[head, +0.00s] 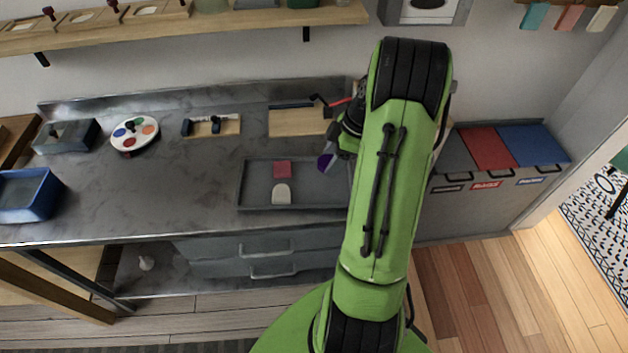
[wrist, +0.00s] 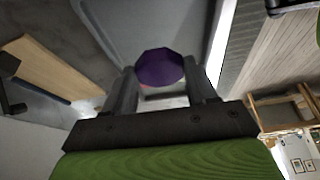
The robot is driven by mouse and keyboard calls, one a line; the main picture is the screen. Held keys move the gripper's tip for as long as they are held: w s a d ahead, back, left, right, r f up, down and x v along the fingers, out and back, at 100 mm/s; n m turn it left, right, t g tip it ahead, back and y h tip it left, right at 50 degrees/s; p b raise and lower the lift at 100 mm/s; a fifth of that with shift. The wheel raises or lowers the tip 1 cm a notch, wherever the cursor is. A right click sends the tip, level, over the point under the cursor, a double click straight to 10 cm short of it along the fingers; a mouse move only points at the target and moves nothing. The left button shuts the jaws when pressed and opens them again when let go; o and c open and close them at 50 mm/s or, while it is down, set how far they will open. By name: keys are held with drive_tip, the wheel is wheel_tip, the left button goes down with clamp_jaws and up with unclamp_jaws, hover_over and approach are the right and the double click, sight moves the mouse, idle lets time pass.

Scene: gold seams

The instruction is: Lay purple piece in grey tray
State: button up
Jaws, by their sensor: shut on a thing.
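My gripper (wrist: 162,90) is shut on the purple piece (wrist: 160,67), which is dark and many-sided between the two fingers in the wrist view. In the head view the purple piece (head: 325,162) shows at the left of my arm, over or beside the right part of the grey tray (head: 257,198). I cannot tell its exact height above the tray. The tray lies on the counter and holds a red piece (head: 282,169) and a whitish piece (head: 281,194). My arm hides the tray's right end and most of my gripper in the head view.
A wooden board (head: 297,121) with dark tools lies behind the tray. A round paint palette (head: 135,132), a grey box (head: 66,136) and a blue bin (head: 27,194) stand to the left. The counter (head: 185,185) left of the tray is clear. Red and blue lidded bins (head: 530,145) stand right.

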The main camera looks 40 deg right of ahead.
sight(326, 183)
wheel_tip(326, 183, down, 7)
drive_tip(key=shift+d+r+b, duration=0.1)
drive_tip(key=shift+b, duration=0.55)
drive_tip(key=o, duration=1.1)
drive_tip(key=shift+f, duration=0.2)
drive_tip(key=shift+r, duration=0.1)
